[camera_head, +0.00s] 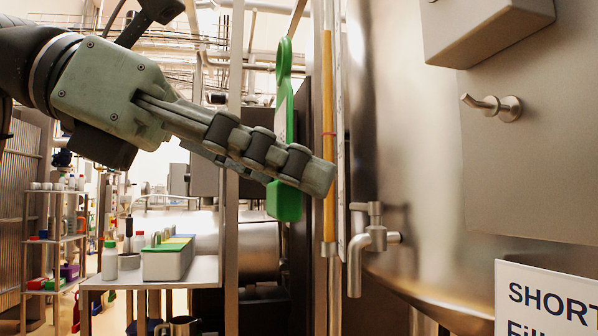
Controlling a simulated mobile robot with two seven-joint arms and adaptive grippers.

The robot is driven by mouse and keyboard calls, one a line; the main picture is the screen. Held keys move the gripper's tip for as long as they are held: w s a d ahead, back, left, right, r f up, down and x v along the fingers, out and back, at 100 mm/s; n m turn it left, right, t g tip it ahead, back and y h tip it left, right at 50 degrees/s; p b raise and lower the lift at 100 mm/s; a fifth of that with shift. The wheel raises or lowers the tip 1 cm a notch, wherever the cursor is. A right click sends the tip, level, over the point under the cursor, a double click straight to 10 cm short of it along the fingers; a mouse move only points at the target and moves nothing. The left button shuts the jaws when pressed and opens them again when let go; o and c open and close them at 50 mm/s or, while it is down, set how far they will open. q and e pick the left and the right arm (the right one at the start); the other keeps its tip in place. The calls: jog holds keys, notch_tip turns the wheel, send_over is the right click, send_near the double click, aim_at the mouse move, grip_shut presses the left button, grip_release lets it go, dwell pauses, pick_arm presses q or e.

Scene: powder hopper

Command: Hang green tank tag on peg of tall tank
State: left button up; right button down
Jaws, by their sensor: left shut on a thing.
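The green tag (284,203) hangs upright in my left gripper (318,178), seen nearly edge-on. A loop with a hole is at its top, and a strip of white label shows on its face. My left gripper comes in from the left and is shut on the tag; its fingers hide the tag's middle. A large steel tank (410,150) fills the right side. A short metal peg (492,105) with a round base sticks out from a flat steel plate on it, to the right of the tag and apart from it. My right gripper is not in view.
An upright gauge tube (328,130) with amber content stands just right of the gripper tips. A steel tap (374,238) juts out below. A white sign (545,300) reading "SHORT" is at lower right. A side table (205,272) holds a box and bottles at lower left.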

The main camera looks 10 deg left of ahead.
pick_arm(q)
jog(key=shift+s+a+b, duration=0.15)
jog(key=shift+s+a, duration=0.2)
jog(key=shift+a, duration=0.6)
jog(key=shift+s+a+b, duration=0.2)
jog(key=shift+s+a, duration=0.1)
jog(key=shift+a, duration=0.6)
jog(key=shift+s+a+b, duration=0.15)
jog(key=shift+s+a, duration=0.2)
jog(key=shift+a, duration=0.6)
